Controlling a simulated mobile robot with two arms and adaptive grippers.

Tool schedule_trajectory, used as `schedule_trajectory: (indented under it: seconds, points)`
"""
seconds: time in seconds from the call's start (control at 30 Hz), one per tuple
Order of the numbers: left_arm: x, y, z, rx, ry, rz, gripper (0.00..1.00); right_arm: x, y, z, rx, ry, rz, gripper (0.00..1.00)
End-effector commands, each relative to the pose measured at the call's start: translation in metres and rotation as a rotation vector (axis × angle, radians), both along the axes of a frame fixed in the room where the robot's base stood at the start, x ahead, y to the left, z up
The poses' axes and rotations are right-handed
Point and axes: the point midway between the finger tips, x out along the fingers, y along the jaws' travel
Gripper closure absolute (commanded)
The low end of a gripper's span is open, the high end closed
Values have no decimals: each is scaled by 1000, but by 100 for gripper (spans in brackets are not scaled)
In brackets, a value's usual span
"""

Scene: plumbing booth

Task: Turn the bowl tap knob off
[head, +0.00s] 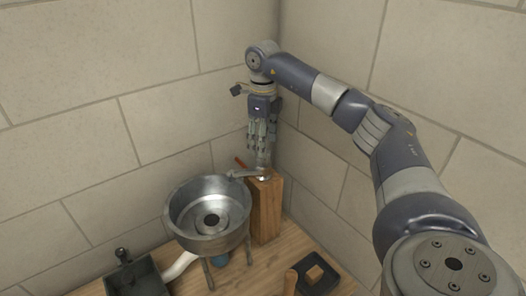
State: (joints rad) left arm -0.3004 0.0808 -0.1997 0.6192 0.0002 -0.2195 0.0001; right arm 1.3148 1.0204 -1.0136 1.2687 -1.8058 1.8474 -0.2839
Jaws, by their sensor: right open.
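A round metal bowl (209,213) with a dark drain in its middle stands on legs on the wooden counter. A tap (247,174) sits on top of a wooden block (266,208) behind and to the right of the bowl, its spout pointing left over the bowl's rim. A small red-orange knob handle (240,162) sticks up to the left of the tap. My right gripper (262,160) points down from above, open, with its fingertips close over the tap. Whether it touches the tap cannot be told. My left gripper is out of view.
A dark basin (137,279) with a small black fitting stands at the front left. A white pipe (181,265) runs beneath the bowl. A dark square tray (318,275) and a wooden handle (290,282) are at the front right. Tiled walls meet close behind the tap.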

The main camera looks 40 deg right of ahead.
Motion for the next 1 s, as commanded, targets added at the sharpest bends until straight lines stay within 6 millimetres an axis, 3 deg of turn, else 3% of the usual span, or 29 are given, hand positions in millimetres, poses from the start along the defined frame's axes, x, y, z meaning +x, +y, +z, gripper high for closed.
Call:
schedule_trajectory:
  seconds: [0.2,0.4,1.0]
  points:
    - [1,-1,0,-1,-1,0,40,1,0,46,0,-3,0,40]
    - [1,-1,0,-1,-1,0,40,0,0,68,-1,0,0,40]
    - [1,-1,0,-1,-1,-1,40,0,0,72,0,1,0,40]
